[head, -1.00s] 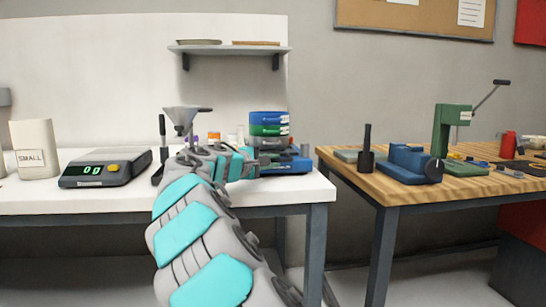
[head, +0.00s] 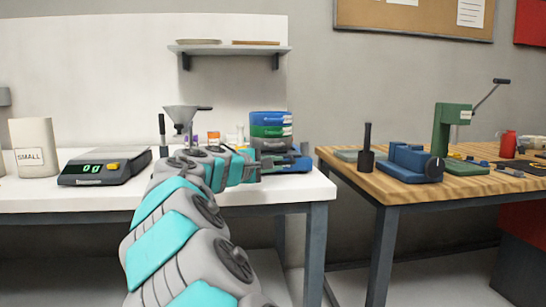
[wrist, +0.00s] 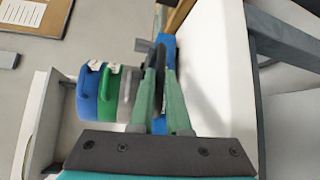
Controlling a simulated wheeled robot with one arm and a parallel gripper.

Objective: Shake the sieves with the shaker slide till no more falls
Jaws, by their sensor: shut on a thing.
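A stack of round sieves stands on the back table at the right end: a blue one (head: 270,118) on top, a green one (head: 270,131) below it, and a grey one (head: 270,144) at the bottom. In the wrist view the stack lies sideways, with blue (wrist: 88,95), green (wrist: 108,95) and grey (wrist: 127,95). Under it is the blue shaker base (head: 294,164). My gripper (wrist: 162,70) is shut on a dark part beside the base, apparently the shaker slide's handle. My gripper and arm hide the held part in the head view.
A metal funnel (head: 183,114) and small bottles stand left of the sieves. A scale (head: 104,168) reading zero and a cup marked SMALL (head: 34,142) are farther left. A shelf (head: 228,49) hangs above. A gap separates the wooden bench (head: 400,190) at right.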

